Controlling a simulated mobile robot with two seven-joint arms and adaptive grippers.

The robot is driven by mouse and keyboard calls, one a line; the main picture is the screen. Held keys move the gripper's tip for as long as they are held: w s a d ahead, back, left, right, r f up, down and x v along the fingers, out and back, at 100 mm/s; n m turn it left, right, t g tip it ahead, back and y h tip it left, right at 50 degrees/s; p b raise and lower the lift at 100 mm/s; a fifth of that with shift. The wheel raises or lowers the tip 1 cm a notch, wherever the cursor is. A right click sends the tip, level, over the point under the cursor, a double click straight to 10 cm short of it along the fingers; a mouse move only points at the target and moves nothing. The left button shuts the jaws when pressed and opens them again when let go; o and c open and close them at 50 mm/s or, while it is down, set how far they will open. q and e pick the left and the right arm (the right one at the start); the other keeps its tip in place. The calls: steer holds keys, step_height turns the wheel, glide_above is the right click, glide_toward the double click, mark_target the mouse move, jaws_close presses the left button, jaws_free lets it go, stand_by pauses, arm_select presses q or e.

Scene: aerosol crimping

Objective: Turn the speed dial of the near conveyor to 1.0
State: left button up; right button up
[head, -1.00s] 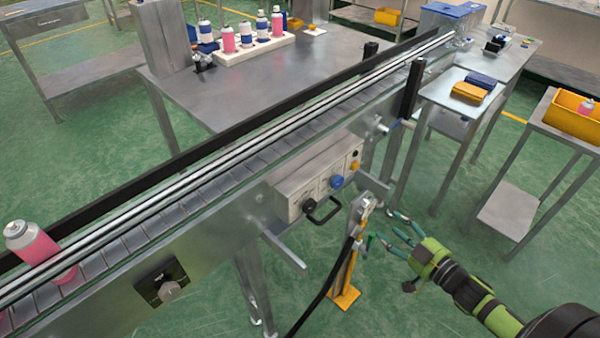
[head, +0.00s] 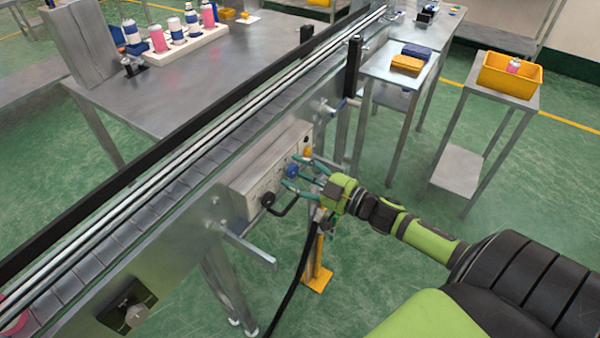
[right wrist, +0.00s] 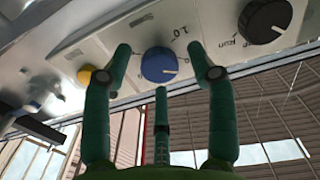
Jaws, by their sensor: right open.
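The near conveyor (head: 150,240) runs diagonally through the head view, with a control box (head: 245,187) on its side. The blue speed dial (head: 291,171) is on the box face. In the right wrist view the blue dial (right wrist: 158,66) has a white pointer line aimed right, and a "1.0" mark sits at its upper right. My right gripper (head: 299,174) is open at the box front. Its green fingers straddle the dial in the wrist view, with a third finger below; whether they touch it I cannot tell. My left gripper is not in view.
A black knob (right wrist: 265,20) marked "Run" and a yellow button (right wrist: 84,76) flank the dial. A yellow post (head: 316,262) stands on the floor below.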

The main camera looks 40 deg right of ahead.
steer(key=c, duration=1.1)
steer(key=shift+c, duration=0.2)
steer(key=shift+n, duration=0.4)
steer(key=shift+n+p, duration=0.45)
steer(key=shift+n, duration=0.55)
steer(key=n, duration=0.2)
steer(key=shift+n, duration=0.3)
steer(key=n, duration=0.3)
steer(key=shift+p, duration=0.3)
steer(key=shift+n, duration=1.7)
